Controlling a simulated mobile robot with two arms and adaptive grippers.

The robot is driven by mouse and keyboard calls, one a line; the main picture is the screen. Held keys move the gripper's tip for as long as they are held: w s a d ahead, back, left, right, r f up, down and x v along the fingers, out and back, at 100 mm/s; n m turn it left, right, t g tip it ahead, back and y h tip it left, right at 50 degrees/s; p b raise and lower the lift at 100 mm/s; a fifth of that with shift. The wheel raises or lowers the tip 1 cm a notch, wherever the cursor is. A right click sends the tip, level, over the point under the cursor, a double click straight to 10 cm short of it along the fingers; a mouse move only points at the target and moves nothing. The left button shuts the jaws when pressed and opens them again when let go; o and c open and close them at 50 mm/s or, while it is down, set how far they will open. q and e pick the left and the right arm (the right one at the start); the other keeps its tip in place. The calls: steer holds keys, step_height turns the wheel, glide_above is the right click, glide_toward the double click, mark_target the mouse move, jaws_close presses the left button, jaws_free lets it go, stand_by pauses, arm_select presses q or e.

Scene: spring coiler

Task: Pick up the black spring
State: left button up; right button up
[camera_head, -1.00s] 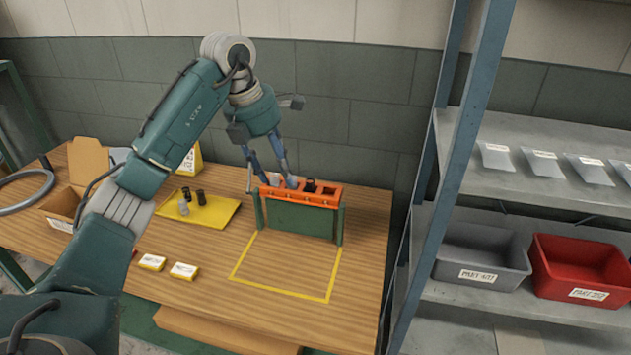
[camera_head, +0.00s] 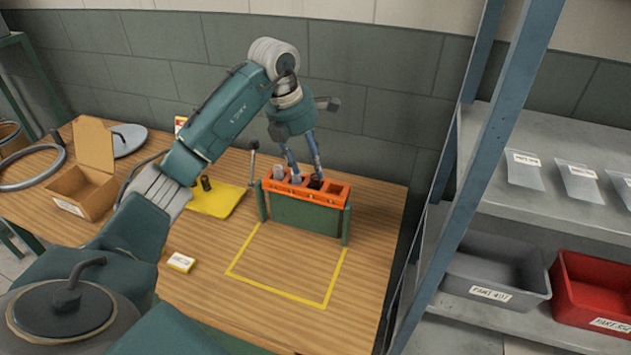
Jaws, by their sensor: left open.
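An orange-topped green rack (camera_head: 305,216) stands upright on the wooden table against the wall. A black spring (camera_head: 316,183) sits in one of its slots, right of the middle, with its lower part hidden. A grey spring (camera_head: 278,173) stands in a slot farther left. My left gripper (camera_head: 307,177) is open and points down at the rack, its two fingers near the black spring's slot. One fingertip overlaps the spring in the picture; I cannot tell if they touch. Another dark spring (camera_head: 206,183) stands on the yellow mat (camera_head: 216,205). My right gripper is out of view.
A yellow outline (camera_head: 240,278) marks bare table before the rack. An open cardboard box (camera_head: 85,202) and a grey ring (camera_head: 32,182) lie left. A small labelled box (camera_head: 181,262) is near the front. A metal shelf (camera_head: 520,310) holds grey and red bins at right.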

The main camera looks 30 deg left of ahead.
mark_target(315, 177)
arm_select(q)
steer(key=p+x, duration=0.2)
steer(key=x, duration=0.1)
steer(key=shift+w+d+f, duration=0.1)
steer(key=shift+w+f, duration=0.15)
steer(key=shift+f, duration=0.5)
steer(key=shift+c, duration=0.3)
jaws_close()
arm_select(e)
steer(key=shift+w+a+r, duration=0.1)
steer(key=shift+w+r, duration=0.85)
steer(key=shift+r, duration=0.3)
